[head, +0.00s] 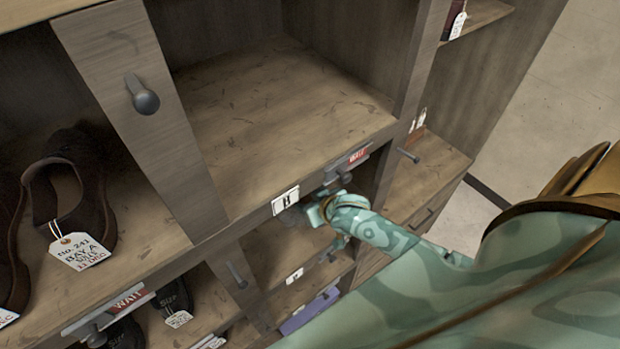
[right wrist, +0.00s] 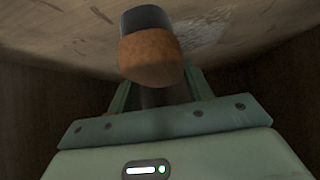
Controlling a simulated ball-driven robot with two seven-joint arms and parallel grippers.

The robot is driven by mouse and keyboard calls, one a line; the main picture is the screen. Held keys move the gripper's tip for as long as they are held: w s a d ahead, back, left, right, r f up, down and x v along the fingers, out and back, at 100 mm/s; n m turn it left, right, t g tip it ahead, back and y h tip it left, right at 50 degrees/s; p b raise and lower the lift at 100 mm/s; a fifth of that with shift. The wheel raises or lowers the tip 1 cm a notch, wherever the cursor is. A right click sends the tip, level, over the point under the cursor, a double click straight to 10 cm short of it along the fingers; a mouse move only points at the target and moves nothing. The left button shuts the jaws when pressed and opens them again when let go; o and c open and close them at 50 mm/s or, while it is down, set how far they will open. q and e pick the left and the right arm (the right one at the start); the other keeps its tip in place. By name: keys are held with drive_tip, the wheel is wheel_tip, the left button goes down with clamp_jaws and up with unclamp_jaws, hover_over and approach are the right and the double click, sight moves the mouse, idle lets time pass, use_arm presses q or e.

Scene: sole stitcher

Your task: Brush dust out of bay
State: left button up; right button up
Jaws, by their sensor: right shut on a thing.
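My right gripper (head: 318,212) reaches in from the right at the front of a bay below the empty upper shelf. In the right wrist view my right gripper (right wrist: 155,95) is shut on what looks like a brush (right wrist: 150,58), with a rounded orange-brown part and a dark grey end pointing away. A pale grey dust patch (right wrist: 195,32) lies on the wooden surface of the bay, just right of the brush end. I cannot tell whether the brush touches the surface. My left gripper is not in view.
The wooden shelf unit (head: 290,105) has several bays with dividers. Dark shoes (head: 75,190) with paper tags stand in the left bay. A knob (head: 143,97) sticks out of a divider. A red label (head: 358,156) sits on the shelf edge above my gripper. Bare floor shows at right.

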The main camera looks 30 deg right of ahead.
drive_tip(key=a, duration=0.2)
drive_tip(key=shift+s+a+f, duration=0.15)
drive_tip(key=shift+s+a, duration=0.1)
drive_tip(key=shift+a, duration=0.15)
drive_tip(key=shift+s+a+r, duration=0.1)
drive_tip(key=shift+a, duration=1.2)
drive_tip(key=shift+a+r, duration=0.1)
drive_tip(key=shift+a, duration=1.15)
drive_tip(key=shift+s+a+f, duration=0.15)
drive_tip(key=shift+a, duration=1.8)
wheel_tip(320, 180, up, 6)
drive_tip(key=shift+d, duration=0.1)
